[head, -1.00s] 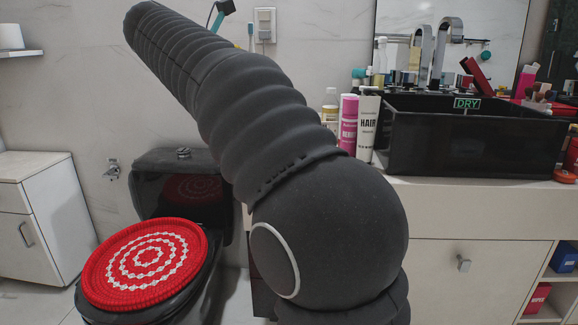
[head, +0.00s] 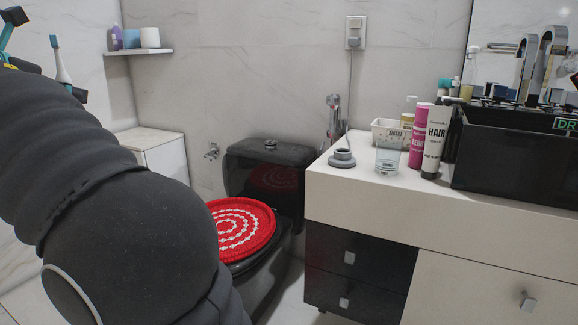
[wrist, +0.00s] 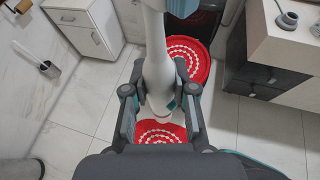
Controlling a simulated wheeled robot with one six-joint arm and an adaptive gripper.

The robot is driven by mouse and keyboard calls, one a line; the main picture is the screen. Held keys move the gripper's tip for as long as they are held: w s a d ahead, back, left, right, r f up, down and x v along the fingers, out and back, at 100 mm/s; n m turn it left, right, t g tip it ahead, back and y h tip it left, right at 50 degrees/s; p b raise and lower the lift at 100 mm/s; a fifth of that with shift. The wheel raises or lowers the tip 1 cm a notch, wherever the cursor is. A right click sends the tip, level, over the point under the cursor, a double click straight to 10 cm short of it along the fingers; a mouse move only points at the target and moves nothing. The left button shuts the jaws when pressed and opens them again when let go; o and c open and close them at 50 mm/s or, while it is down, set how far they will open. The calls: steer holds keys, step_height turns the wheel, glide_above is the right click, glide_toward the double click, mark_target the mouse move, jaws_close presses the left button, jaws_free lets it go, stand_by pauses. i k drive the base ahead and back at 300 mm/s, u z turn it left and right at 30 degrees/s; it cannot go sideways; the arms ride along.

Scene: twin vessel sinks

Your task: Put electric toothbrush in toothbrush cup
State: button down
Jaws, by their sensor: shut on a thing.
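The electric toothbrush (wrist: 155,50) is white with a teal part, held between the two fingers of my gripper (wrist: 160,92) in the wrist view. Its brush end points away, towards the top of that view. In the head view the toothbrush (head: 61,66) stands nearly upright at the upper left, and my gripper is only partly in view there, behind my dark arm. A clear glass (head: 388,158), which looks like the toothbrush cup, stands upright on the counter, well to the right of my gripper. I see no brush in it.
A grey round stand (head: 342,158) is left of the glass on the counter (head: 450,195). A white basket (head: 381,133), a pink bottle (head: 418,138) and a white HAIR tube (head: 435,145) crowd behind and right. A black sink (head: 510,155) is farther right. A toilet with red cover (head: 240,226) stands left.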

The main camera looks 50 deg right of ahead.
mark_target(387, 170)
steer(key=u, duration=0.35)
steer(key=k, duration=0.7)
steer(key=z, duration=1.35)
steer(key=i, duration=0.5)
